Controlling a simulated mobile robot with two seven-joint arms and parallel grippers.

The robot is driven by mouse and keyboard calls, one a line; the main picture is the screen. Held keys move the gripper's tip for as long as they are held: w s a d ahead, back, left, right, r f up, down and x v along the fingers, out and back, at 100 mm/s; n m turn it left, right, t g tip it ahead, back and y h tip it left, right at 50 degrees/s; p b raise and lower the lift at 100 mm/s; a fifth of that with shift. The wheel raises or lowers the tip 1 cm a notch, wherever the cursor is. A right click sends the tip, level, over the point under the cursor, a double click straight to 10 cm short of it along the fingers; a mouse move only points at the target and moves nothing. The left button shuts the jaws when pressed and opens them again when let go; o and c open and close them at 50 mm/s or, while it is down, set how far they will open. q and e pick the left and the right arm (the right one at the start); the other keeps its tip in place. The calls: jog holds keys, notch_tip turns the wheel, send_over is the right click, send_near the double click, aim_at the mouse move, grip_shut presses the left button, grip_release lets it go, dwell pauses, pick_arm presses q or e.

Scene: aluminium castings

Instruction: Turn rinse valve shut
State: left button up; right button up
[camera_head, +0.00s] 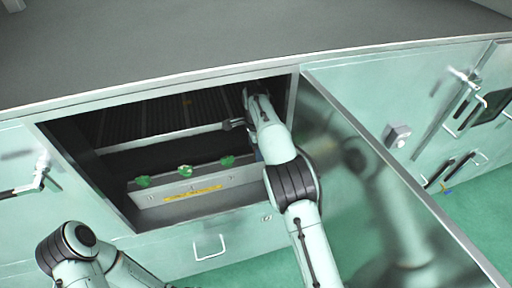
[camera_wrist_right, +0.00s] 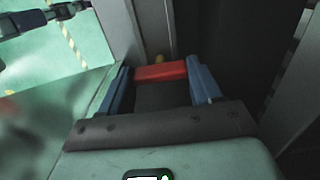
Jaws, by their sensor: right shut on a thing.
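A red valve handle (camera_wrist_right: 160,71) sits between the two blue fingers of my right gripper (camera_wrist_right: 160,76) in the right wrist view. The fingers are closed against its two ends.
Inside the cabinet, a pale box (camera_head: 160,197) with a yellow label carries green parts (camera_head: 185,170). The open door (camera_head: 345,165) stands close to the right of my right arm. A drawer handle (camera_head: 209,247) is below the opening. A grey worktop (camera_head: 230,45) lies above.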

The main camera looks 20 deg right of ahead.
dwell(0.3)
jog(key=o, duration=1.1)
jog(key=shift+c, duration=0.2)
notch_tip(320, 180, up, 8)
jog(key=shift+f, duration=0.2)
